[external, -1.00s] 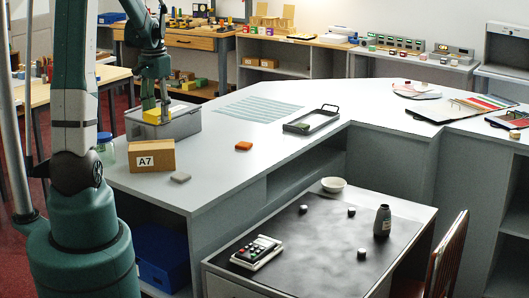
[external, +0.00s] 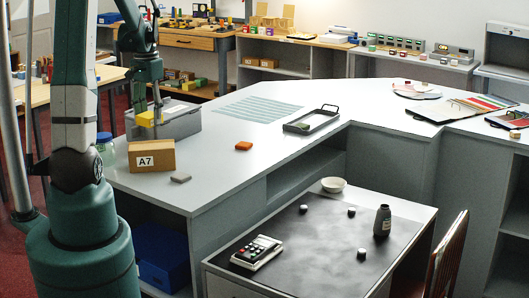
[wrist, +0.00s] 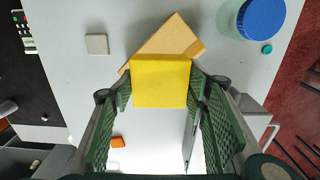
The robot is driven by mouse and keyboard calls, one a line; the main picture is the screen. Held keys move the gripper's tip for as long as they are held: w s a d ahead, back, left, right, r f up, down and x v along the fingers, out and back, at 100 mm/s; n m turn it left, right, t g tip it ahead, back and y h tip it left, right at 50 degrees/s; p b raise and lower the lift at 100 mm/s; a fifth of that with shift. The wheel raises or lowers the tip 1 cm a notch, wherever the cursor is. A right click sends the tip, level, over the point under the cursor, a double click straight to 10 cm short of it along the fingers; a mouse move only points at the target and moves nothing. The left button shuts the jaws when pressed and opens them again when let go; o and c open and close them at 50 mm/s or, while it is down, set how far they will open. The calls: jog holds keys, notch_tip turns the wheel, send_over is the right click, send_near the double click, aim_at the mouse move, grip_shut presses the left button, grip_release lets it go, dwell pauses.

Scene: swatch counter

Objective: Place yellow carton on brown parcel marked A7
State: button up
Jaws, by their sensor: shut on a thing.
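The yellow carton (external: 147,119) is held between the fingers of my gripper (external: 150,112), raised above the counter near the front edge of the grey bin. The wrist view shows the yellow carton (wrist: 161,82) pinched between both green finger pads. The brown parcel marked A7 (external: 152,157) stands on the counter just below and in front of the carton, its label facing the camera. In the wrist view the brown parcel (wrist: 172,38) lies beyond the carton, turned at an angle and partly hidden by it.
The grey bin (external: 180,124) is behind the parcel. A jar with a blue lid (external: 104,140) stands left of the parcel. A grey tile (external: 181,178) and an orange block (external: 243,146) lie to its right. The counter's middle is largely clear.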

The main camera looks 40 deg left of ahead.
aim_at(149, 114)
jog(key=shift+f, duration=1.8)
jog(key=shift+f, duration=2.05)
jog(key=shift+f, duration=0.2)
jog(key=o, duration=0.9)
jog(key=shift+r, duration=0.25)
jog(key=shift+r, duration=5.95)
jog(key=shift+d, duration=0.1)
